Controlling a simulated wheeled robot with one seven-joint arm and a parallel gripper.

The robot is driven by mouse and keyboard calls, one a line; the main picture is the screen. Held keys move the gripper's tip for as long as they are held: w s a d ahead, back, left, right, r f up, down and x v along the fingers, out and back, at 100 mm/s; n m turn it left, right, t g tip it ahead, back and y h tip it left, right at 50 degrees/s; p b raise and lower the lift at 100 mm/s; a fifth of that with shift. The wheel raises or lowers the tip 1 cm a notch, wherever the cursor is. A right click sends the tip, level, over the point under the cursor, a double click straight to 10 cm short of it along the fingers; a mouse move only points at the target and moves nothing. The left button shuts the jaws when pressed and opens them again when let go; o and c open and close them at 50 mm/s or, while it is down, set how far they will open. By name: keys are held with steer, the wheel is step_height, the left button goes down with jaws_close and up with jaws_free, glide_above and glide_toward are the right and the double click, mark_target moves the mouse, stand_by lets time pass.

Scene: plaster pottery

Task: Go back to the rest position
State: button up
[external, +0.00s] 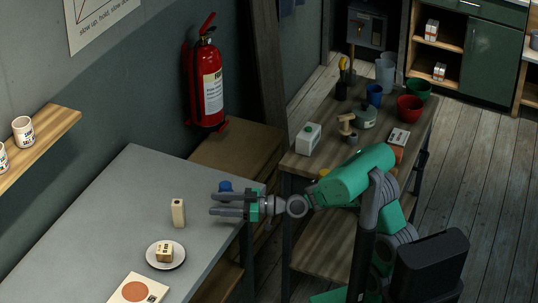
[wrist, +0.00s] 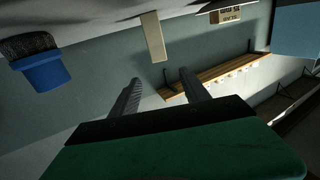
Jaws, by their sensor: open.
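My gripper (external: 214,204) reaches out level over the right end of the grey table (external: 110,215). Its two fingers are apart, with nothing between them. In the wrist view the open fingers (wrist: 159,76) point away from the camera, towards the wall. A small blue object (external: 225,186) stands just behind the fingers, partly hidden. It shows in the wrist view as a blue holder (wrist: 42,72) with a dark top. An upright beige block (external: 178,213) stands left of the fingertips, apart from them. It also shows in the wrist view (wrist: 153,38).
A white plate (external: 152,257) holds a small labelled block (external: 164,253). A flat card (external: 136,291) lies at the front. A wooden workbench (external: 300,166) with bowls and cups stands right of the table, close behind my arm. A fire extinguisher (external: 208,85) hangs on the wall.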

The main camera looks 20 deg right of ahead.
steer(key=w+d+r+m+h+p, duration=0.15)
steer(key=d+m+h+p, duration=0.25)
steer(key=d+h+p, duration=0.9)
steer(key=s+d+r+m+g+h+p, duration=0.1)
steer(key=s+d+m, duration=0.3)
steer(key=d, duration=0.8)
steer(key=s+d+r+m+g+h+p, duration=0.2)
steer(key=s+d, duration=0.5)
steer(key=d, duration=0.5)
steer(key=m+p, duration=0.1)
steer(key=m, duration=0.1)
steer(key=shift+d+r+m, duration=0.15)
steer(key=shift+d+m, duration=0.05)
steer(key=shift+m, duration=0.2)
